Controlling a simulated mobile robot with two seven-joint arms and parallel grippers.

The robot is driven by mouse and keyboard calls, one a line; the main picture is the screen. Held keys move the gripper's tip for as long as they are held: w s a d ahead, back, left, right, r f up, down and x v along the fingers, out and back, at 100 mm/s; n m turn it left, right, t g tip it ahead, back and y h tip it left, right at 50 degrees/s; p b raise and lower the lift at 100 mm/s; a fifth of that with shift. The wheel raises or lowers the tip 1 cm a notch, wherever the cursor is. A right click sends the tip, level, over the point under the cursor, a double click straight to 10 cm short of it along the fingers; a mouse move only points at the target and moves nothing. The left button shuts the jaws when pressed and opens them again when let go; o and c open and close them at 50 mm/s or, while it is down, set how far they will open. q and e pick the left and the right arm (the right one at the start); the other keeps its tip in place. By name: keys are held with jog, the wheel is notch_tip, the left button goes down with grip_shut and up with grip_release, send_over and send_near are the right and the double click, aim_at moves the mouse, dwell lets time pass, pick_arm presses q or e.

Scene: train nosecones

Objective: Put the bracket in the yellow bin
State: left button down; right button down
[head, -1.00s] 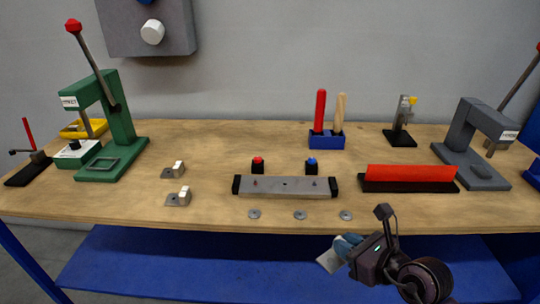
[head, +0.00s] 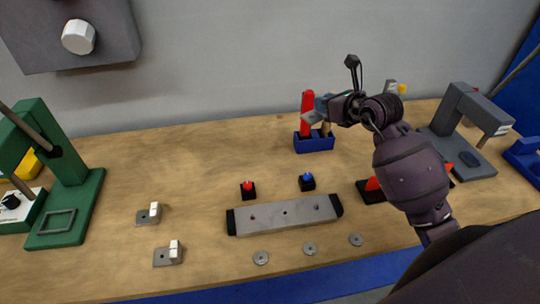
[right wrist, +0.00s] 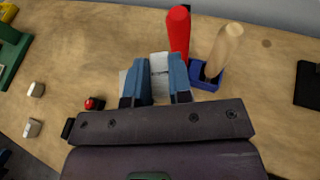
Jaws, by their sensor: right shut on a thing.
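My right gripper (head: 322,108) is raised over the back of the table, in front of the blue tool holder in the head view. In the right wrist view its blue fingers (right wrist: 160,76) are shut on a light grey metal piece, which looks like the bracket (right wrist: 158,62). The bracket is partly hidden by the fingers. The yellow bin (head: 27,166) is at the far left behind the green press, which partly hides it. A yellow corner of it shows in the right wrist view (right wrist: 9,34). My left gripper is not in view.
The green press (head: 66,165) stands at the left. Two small plates with white blocks (head: 149,214) lie nearby. The blue holder (head: 314,144) carries a red-handled and a wooden-handled tool. A grey bar fixture (head: 285,213) is at centre. The back left-centre table is clear.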

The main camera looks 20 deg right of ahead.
jog(key=shift+w+d, duration=0.15)
jog(key=shift+w, duration=0.1)
send_over(315, 166)
notch_tip(315, 166, down, 14)
jog(key=shift+f, duration=0.15)
jog(key=shift+f+b, duration=0.35)
jog(key=shift+f, duration=0.5)
notch_tip(315, 166, down, 4)
jog(key=shift+r+b, duration=0.2)
jog(key=shift+b, duration=0.1)
jog(key=c, duration=1)
grip_release()
jog(key=shift+f, duration=0.1)
jog(key=shift+c, duration=0.2)
